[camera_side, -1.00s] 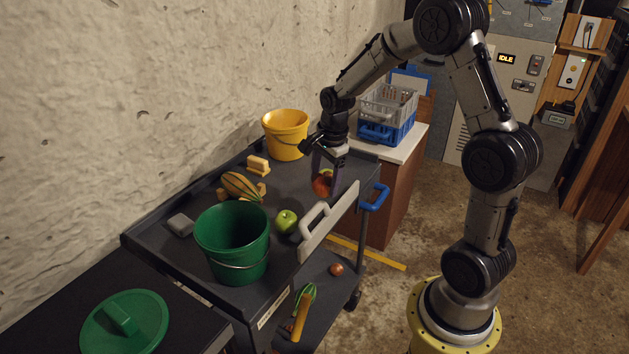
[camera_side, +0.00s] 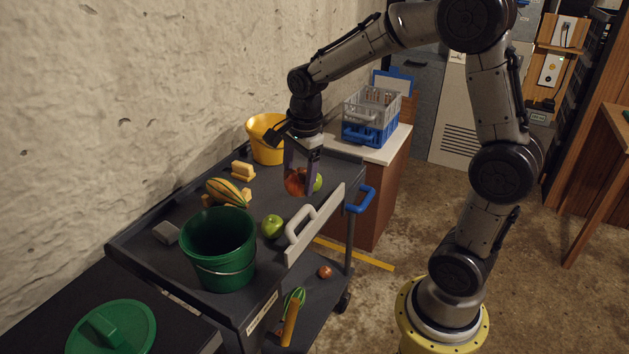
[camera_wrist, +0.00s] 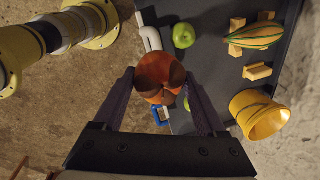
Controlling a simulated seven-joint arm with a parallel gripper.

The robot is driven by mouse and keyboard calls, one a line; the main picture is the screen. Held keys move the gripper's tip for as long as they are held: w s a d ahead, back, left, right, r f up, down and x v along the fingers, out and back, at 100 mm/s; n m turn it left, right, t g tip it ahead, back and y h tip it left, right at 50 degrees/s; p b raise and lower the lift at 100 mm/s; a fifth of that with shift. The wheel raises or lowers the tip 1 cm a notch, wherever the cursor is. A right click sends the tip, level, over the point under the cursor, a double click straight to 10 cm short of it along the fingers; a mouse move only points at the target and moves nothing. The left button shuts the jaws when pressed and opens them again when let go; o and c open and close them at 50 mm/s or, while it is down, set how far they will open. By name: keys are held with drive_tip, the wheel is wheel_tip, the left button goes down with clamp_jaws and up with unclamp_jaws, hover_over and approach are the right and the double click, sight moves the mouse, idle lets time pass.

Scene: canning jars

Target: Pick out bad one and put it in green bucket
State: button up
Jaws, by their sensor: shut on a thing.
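My gripper (camera_side: 298,180) is shut on a reddish-brown apple (camera_side: 294,183) with dark brown patches. In the wrist view the apple (camera_wrist: 160,70) sits between the two fingers, and it appears raised above the cart top. A green apple (camera_side: 317,182) shows just behind it, partly hidden; a sliver of it shows by a finger in the wrist view. Another green apple (camera_side: 271,226) lies on the cart beside the green bucket (camera_side: 224,268). The bucket stands upright and open at the near end of the cart, left of and nearer than my gripper.
A grey cart handle (camera_side: 306,236) rises along the right edge. A striped gourd (camera_side: 227,192) lies on yellow blocks, with more blocks (camera_side: 242,171) behind. A yellow bucket (camera_side: 264,150) stands at the far end. A grey block (camera_side: 166,232) and green lid (camera_side: 112,330) are at left.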

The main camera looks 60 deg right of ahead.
drive_tip(key=w+a+r, duration=0.1)
drive_tip(key=w+a, duration=0.9)
drive_tip(key=a, duration=0.5)
drive_tip(key=shift+w+a+r, duration=0.25)
drive_tip(key=shift+w+r, duration=0.1)
drive_tip(key=shift+w, duration=0.05)
drive_tip(key=shift+f, duration=0.1)
wheel_tip(320, 180, down, 13)
idle(2.4)
drive_tip(key=shift+f, duration=1.55)
idle(1.5)
